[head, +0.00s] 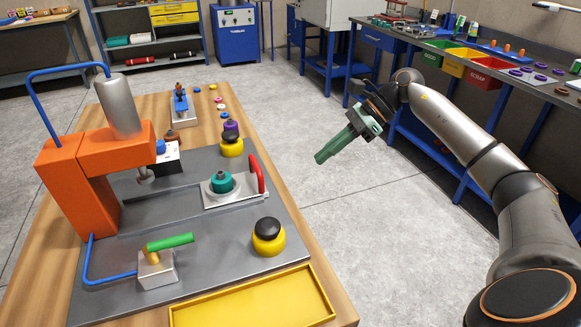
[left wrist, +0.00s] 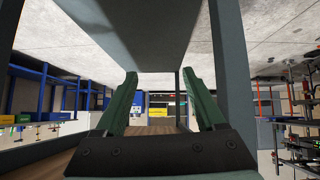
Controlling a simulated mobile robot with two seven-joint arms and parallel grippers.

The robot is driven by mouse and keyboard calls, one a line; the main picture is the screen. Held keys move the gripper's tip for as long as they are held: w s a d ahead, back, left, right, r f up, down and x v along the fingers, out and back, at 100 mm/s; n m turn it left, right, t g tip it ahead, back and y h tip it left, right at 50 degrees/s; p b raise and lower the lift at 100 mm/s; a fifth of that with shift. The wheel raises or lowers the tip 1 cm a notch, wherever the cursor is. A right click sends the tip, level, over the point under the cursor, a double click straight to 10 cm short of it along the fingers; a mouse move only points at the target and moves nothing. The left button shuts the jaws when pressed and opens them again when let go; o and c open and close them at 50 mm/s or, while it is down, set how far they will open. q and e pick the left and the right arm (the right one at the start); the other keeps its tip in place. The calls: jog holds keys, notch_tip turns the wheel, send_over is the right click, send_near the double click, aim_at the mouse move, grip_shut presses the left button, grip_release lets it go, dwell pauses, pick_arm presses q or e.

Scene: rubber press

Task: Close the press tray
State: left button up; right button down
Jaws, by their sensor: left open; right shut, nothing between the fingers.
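The orange press (head: 110,155) stands on a grey base plate at the left of the wooden table. Its tray (head: 219,199) is a light grey plate with a red upright handle (head: 261,174) at its right end. The tray sits out to the right of the press head, on the track. A teal round part (head: 222,182) rests on it. My right gripper (head: 320,156) is shut and empty, right of the table over the floor, apart from the handle. My left gripper (left wrist: 159,80) shows only in the left wrist view, open, with nothing between its green fingers.
Two yellow-and-black knobs (head: 268,237) flank the tray on the base plate. A green-handled lever (head: 170,242) stands at the front. An empty yellow bin (head: 255,302) lies at the near edge. A workbench (head: 480,62) with bins runs along the right; open floor lies between.

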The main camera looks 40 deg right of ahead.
aim_at(209, 207)
jog(key=x, duration=0.3)
jog(key=a+r+p+x, duration=0.1)
jog(key=x, duration=0.7)
jog(key=shift+w+a+r+p, duration=0.1)
jog(key=shift+w+a+p, duration=0.2)
jog(key=shift+p, duration=0.05)
jog(key=shift+w+a, duration=0.15)
jog(key=shift+a, duration=0.15)
pick_arm(q)
jog(key=shift+s+a+r, duration=0.3)
jog(key=shift+s+a, duration=0.2)
jog(key=shift+s, duration=0.05)
pick_arm(e)
jog(key=shift+w+a, duration=0.1)
jog(key=shift+a, duration=0.05)
jog(key=w+a, duration=0.1)
jog(key=a, duration=0.4)
jog(key=w+a, duration=0.1)
jog(key=a, duration=0.4)
jog(key=w+a, duration=0.1)
jog(key=a, duration=0.4)
jog(key=shift+w, duration=0.4)
pick_arm(q)
jog(key=shift+w+d, duration=0.2)
jog(key=shift+d, duration=0.15)
pick_arm(e)
jog(key=shift+a, duration=0.2)
